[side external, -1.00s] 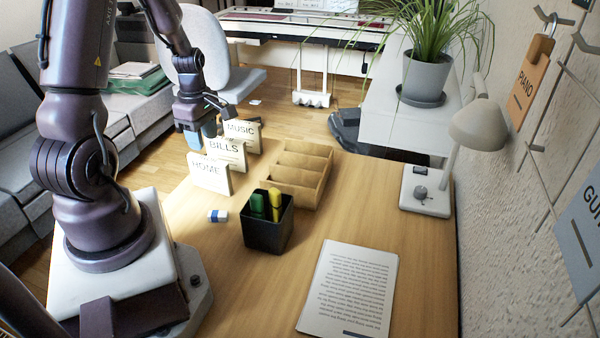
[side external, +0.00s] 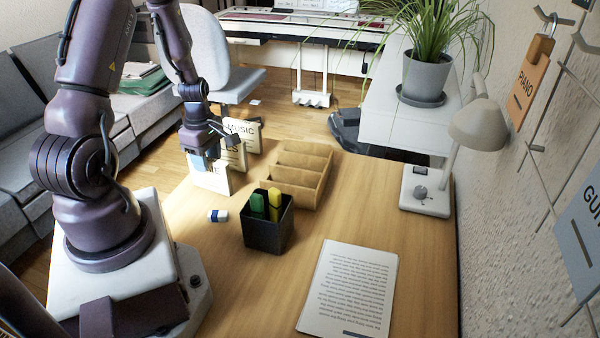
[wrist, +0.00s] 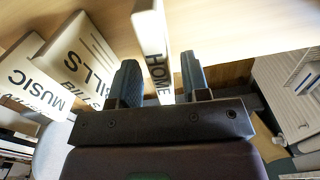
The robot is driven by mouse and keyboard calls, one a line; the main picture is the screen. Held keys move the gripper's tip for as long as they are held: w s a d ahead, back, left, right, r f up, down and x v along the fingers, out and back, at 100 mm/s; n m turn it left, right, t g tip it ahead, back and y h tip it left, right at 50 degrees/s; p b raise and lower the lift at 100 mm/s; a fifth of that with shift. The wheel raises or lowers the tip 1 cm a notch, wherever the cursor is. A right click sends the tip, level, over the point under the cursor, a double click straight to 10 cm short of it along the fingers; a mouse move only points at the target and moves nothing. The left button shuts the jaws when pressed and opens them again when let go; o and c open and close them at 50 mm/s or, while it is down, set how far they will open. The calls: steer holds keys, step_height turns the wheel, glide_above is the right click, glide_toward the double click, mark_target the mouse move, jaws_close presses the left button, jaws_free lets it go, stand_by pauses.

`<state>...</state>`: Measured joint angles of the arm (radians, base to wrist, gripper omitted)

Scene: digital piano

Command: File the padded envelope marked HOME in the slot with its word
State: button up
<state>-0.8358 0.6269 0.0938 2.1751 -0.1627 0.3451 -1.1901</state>
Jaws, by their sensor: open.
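The padded envelope marked HOME (side external: 213,183) stands upright on the desk, partly hidden by my gripper in the side view. In the wrist view the HOME envelope (wrist: 152,40) stands between my two fingers. My gripper (side external: 202,160) is open, with its fingertips lowered around the top of the envelope. In the wrist view the open fingers of my gripper (wrist: 155,85) show a gap on each side of it. The BILLS envelope (wrist: 85,55) and MUSIC envelope (side external: 243,134) stand behind it. The wooden slot rack (side external: 301,172) has several compartments; its slot words are not visible.
A black pen cup (side external: 268,230) with green and yellow markers stands in front of the rack. A printed sheet (side external: 348,288) lies at the front; a lamp (side external: 425,190) stands at right. Desk between rack and sheet is clear.

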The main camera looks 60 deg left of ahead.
jaws_close()
step_height(320, 180, up, 11)
stand_by(0.7)
steer(key=r+n, duration=0.1)
steer(key=r, duration=0.1)
glide_above(299, 171)
steer(key=s+d, duration=0.1)
steer(key=s, duration=0.2)
step_height(299, 171, down, 11)
steer(key=shift+w+n, duration=0.15)
steer(key=shift+n, duration=0.15)
stand_by(0.4)
